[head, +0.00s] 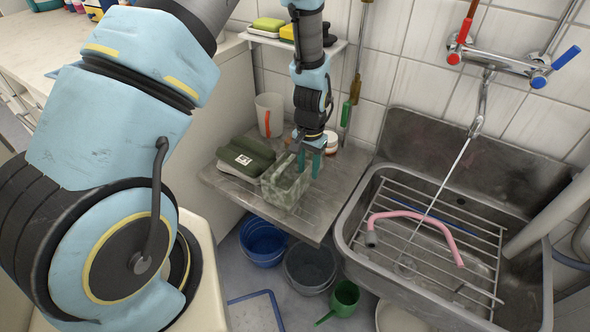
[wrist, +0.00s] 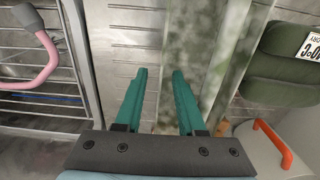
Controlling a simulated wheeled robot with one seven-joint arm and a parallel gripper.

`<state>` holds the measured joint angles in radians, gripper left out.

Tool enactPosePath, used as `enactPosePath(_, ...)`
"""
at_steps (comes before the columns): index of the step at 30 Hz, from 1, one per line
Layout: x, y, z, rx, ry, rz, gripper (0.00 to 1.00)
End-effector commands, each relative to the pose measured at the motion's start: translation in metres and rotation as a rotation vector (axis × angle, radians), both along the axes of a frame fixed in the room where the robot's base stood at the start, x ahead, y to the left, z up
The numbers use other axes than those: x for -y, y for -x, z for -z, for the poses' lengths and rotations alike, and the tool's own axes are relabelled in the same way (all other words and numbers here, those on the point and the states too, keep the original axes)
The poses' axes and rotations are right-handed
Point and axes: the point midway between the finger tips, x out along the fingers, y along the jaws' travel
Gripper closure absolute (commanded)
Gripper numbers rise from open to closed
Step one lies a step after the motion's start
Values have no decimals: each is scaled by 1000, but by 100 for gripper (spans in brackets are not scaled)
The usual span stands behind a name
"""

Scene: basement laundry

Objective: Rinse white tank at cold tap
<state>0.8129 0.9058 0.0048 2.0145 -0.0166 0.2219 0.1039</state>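A cloudy, translucent tank with green stains (head: 287,187) stands on the metal drainboard; it also shows in the wrist view (wrist: 207,50). My gripper (head: 309,165) points down at the tank's right side. Its teal fingers (wrist: 159,72) are apart, with drainboard between them. The right finger overlaps the tank's near wall in the wrist view; I cannot tell whether it touches. The blue-handled cold tap (head: 563,58) is on the wall mixer at the right. A thin water stream (head: 447,180) runs from its spout (head: 478,112) into the sink (head: 357,215).
A pink hose (head: 415,214) lies on the sink's wire rack (head: 478,228). Buckets (head: 263,243) sit below. A sponge shelf (head: 270,37) is above.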

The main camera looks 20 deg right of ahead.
Motion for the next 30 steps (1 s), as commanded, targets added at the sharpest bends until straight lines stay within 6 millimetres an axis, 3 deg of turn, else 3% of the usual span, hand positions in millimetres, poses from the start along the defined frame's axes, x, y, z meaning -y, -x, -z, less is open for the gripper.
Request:
enactPosePath(4, 0, 0, 13, -1, -1, 0, 61)
enactPosePath(12, 0, 0, 15, 1, 1, 0, 62)
enactPosePath(22, 0, 0, 15, 1, 1, 0, 100)
enactPosePath(30, 0, 0, 15, 1, 1, 0, 100)
